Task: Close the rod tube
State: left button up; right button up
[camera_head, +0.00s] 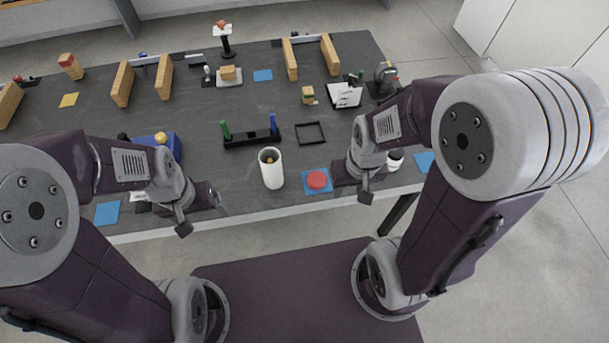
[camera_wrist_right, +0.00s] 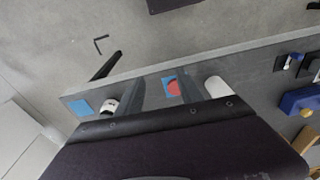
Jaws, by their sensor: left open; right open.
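A round red lid-like disc (camera_head: 317,180) lies on a blue square (camera_head: 307,190) just right of the tube. My right gripper (camera_head: 353,186) is open and empty, just right of the disc. In the right wrist view the red disc (camera_wrist_right: 173,88) shows near the right finger, and the tube (camera_wrist_right: 216,87) lies farther right. My left gripper (camera_head: 202,216) is open and empty, left of the tube near the front edge.
A black rack with green and blue posts (camera_head: 252,138) stands behind the tube. A black square frame (camera_head: 310,133) lies behind the disc. A blue box with a yellow ball (camera_head: 166,146) is near my left arm. Wooden blocks (camera_head: 291,60) stand farther back.

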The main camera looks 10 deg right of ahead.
aim_at(273, 174)
jog(key=i+j+z, duration=0.2)
jog(key=z, duration=0.15)
jog(key=i+j+z, duration=0.1)
jog(key=j+z, duration=0.2)
jog(key=j, duration=0.15)
